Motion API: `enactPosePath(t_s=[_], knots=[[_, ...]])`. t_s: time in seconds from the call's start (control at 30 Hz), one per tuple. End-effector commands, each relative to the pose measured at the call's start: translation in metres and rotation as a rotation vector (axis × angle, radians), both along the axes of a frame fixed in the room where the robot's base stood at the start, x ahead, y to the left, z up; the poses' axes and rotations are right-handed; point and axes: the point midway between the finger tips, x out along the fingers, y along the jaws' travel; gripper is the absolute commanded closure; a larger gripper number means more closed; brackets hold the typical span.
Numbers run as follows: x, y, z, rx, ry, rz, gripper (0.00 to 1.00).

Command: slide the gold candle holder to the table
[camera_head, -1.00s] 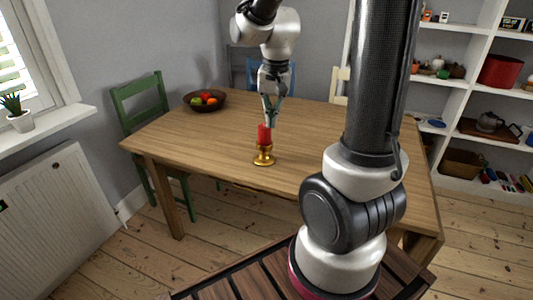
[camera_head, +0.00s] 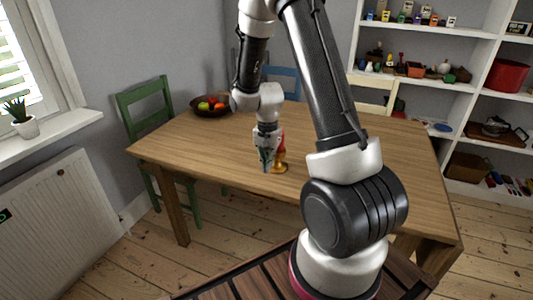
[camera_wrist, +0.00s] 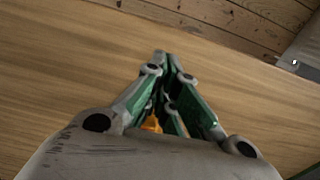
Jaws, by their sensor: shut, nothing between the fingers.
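The gold candle holder (camera_head: 280,168) with a red candle (camera_head: 281,141) stands upright on the wooden table (camera_head: 340,155), near its front edge. My gripper (camera_head: 266,168) is low over the tabletop, just left of the holder and partly in front of it. Its fingers are shut and empty. Whether they touch the holder cannot be told. In the wrist view, my gripper's fingertips (camera_wrist: 163,58) meet above the wood, and a small bit of the gold holder (camera_wrist: 151,124) shows between the finger links; the rest is hidden.
A dark bowl of fruit (camera_head: 211,106) stands at the table's back left. A green chair (camera_head: 146,103) is at the left, with blue and cream chairs behind. White shelves (camera_head: 460,88) stand at the right. The tabletop right of the holder is clear.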

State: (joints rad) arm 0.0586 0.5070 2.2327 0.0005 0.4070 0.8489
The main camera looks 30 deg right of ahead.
Motion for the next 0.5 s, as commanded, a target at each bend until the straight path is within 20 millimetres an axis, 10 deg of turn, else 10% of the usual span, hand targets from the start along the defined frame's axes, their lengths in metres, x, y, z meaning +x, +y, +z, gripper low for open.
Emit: enactPosePath(t_s=[0.5], knots=[[0.021, -0.026, 0.003, -0.001, -0.004, 0.0, 1.0]])
